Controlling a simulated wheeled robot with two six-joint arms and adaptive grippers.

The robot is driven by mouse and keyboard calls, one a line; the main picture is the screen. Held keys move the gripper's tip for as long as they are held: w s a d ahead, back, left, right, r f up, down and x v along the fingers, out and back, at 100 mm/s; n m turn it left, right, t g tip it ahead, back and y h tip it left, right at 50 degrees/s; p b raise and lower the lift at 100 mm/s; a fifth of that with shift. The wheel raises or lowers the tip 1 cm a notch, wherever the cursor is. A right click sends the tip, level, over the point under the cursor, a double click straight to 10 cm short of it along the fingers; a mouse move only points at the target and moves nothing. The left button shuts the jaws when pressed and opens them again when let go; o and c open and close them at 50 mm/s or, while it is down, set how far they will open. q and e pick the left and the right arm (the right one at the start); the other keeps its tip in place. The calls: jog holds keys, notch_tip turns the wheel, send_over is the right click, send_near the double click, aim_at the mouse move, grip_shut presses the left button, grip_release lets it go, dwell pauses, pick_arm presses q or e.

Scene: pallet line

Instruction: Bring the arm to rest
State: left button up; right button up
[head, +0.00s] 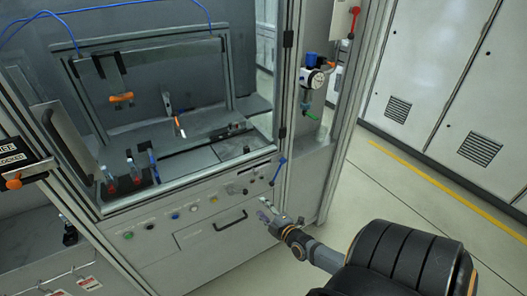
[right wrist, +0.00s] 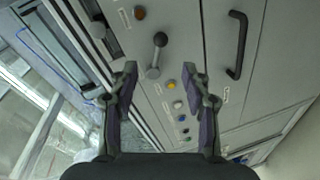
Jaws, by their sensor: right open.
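My right arm reaches in from the lower right in the head view. Its gripper (head: 264,209) is in front of the grey cabinet's lower panel, to the right of a drawer handle. In the right wrist view the two dark fingers of my right gripper (right wrist: 158,80) stand apart with nothing between them. Behind the gap is the panel with a black-knobbed lever (right wrist: 157,57) and several coloured buttons. The fingers appear clear of the panel, though the exact distance is hard to tell. My left gripper is not in view.
The cabinet has a black drawer handle (head: 230,221), a blue-handled lever (head: 278,171) and a gauge (head: 312,79) on its right side. Behind its window are orange-marked parts. Open floor (head: 385,190) lies to the right, with a yellow line (head: 440,185) before white cabinets.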

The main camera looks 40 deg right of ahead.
dwell(0.3)
jog(key=s+a+f+m+g, duration=0.1)
jog(key=s+f+m+g, duration=0.15)
jog(key=s+f, duration=0.4)
jog(key=s+a+f+m+g, duration=0.1)
jog(key=s+f+m+g, duration=0.2)
jog(key=f, duration=0.7)
jog(key=s+a+f+m+g, duration=0.2)
jog(key=s+f, duration=0.4)
jog(key=f, duration=0.2)
jog(key=s+a+f+m+g, duration=0.2)
jog(key=s+a+f+g, duration=0.1)
jog(key=s, duration=0.7)
jog(key=s+a+f+m+g+y, duration=0.1)
jog(key=s+a+f+m+g, duration=0.2)
jog(key=s+a+f, duration=0.3)
jog(key=s+f+g, duration=0.1)
jog(key=s+f, duration=0.1)
jog(key=s, duration=0.3)
jog(key=shift+a+f, duration=0.2)
jog(key=shift+f, duration=0.05)
